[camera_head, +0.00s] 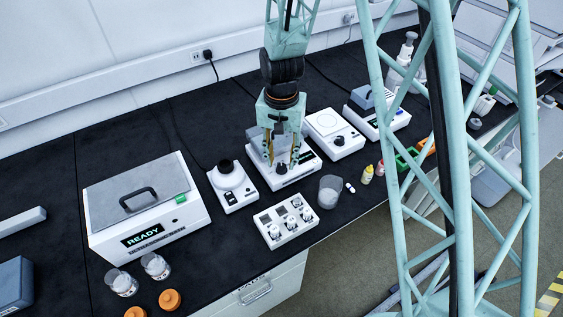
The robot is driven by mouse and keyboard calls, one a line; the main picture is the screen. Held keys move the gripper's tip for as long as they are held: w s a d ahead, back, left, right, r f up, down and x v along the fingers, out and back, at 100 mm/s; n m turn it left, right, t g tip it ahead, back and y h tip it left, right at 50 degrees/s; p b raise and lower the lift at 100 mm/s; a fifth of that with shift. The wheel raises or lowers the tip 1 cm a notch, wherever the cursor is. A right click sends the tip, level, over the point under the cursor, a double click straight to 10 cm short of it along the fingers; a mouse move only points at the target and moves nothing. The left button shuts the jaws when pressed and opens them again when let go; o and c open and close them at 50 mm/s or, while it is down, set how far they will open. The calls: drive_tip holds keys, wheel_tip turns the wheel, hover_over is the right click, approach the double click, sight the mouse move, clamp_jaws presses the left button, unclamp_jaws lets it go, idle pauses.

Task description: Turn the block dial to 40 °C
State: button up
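My gripper (283,163) points down over a white bench device (311,166) in the middle of the bench, which appears to be the block unit. A small dark dial (281,169) shows on the device's front, between and just below my fingertips. The two fingers are apart, one to the left and one to the right of the dial. I cannot tell whether they touch it. The gripper hides much of the device's top. The dial's scale and setting are too small to read.
A white device with a dark knob (345,143) stands close on the right, and a small white unit (235,197) on the left. A white rack (288,235) and a clear beaker (329,191) stand in front. A box reading READY (200,215) is further left.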

wheel_tip(320, 180, up, 9)
drive_tip(key=shift+r, duration=0.15)
idle(0.5)
drive_tip(key=shift+r, duration=0.1)
idle(0.5)
wheel_tip(320, 180, up, 13)
drive_tip(key=t, duration=0.1)
hover_over(283, 167)
drive_tip(key=s+d, duration=0.5)
drive_tip(key=d, duration=0.1)
drive_tip(key=s+d+r+n+t, duration=0.1)
drive_tip(key=s+d+r+n, duration=0.1)
drive_tip(key=s+d+r, duration=0.5)
drive_tip(key=s+d+r+t, duration=0.1)
drive_tip(key=s+r, duration=0.3)
drive_tip(key=s, duration=0.7)
drive_tip(key=s+d+r+n+t, duration=0.1)
drive_tip(key=s+d+r, duration=0.2)
drive_tip(key=s, duration=0.8)
wheel_tip(283, 167, up, 2)
drive_tip(key=shift+d+r, duration=0.15)
drive_tip(key=shift+d, duration=0.05)
